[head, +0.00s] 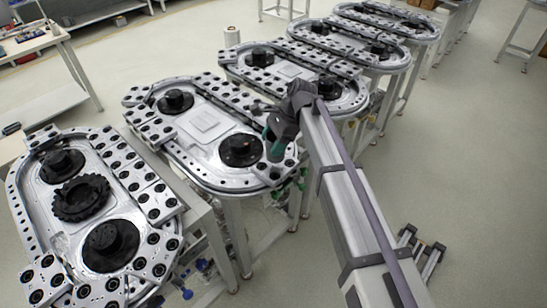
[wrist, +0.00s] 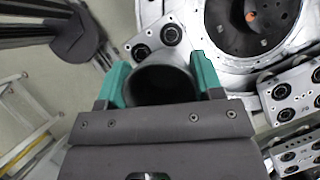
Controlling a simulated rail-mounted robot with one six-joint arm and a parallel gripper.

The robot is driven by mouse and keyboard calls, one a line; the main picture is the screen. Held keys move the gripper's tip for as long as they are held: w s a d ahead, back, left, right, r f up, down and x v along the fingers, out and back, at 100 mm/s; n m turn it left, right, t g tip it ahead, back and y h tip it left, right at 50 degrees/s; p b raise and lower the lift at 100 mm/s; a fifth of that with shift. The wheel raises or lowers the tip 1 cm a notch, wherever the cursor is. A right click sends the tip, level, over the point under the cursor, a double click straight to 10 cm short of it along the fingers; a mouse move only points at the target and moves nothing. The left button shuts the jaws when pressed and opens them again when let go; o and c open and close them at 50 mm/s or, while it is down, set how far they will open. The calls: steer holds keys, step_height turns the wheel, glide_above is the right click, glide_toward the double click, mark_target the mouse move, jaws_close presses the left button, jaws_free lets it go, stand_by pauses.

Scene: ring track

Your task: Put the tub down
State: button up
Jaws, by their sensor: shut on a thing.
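The tub (wrist: 160,82) is a dark, round, open-topped container in the wrist view. My gripper (wrist: 158,65) has its two green fingers on either side of the tub and is shut on it. The near part of the tub is hidden by the gripper body. In the head view my gripper (head: 276,143) is over the right end of the second ring track (head: 203,124), by the black round hub there. In that view the tub is hard to tell apart from the dark gripper. I cannot tell whether it touches anything below.
The nearest ring track (head: 61,218) has a black toothed wheel (head: 81,198) between two black hubs. Several more tracks stand in a row toward the back. Metal blocks with round black holes line the tracks. A stepladder (head: 420,252) stands on the floor at lower right.

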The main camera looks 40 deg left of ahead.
mark_target(268, 158)
steer(key=shift+f+b, duration=1.8)
steer(key=shift+f, duration=0.2)
steer(key=shift+c, duration=0.3)
steer(key=o, duration=1)
steer(key=shift+r, duration=0.1)
steer(key=shift+r+p, duration=0.3)
steer(key=shift+p, duration=0.15)
steer(key=p+v, duration=1)
steer(key=v, duration=0.2)
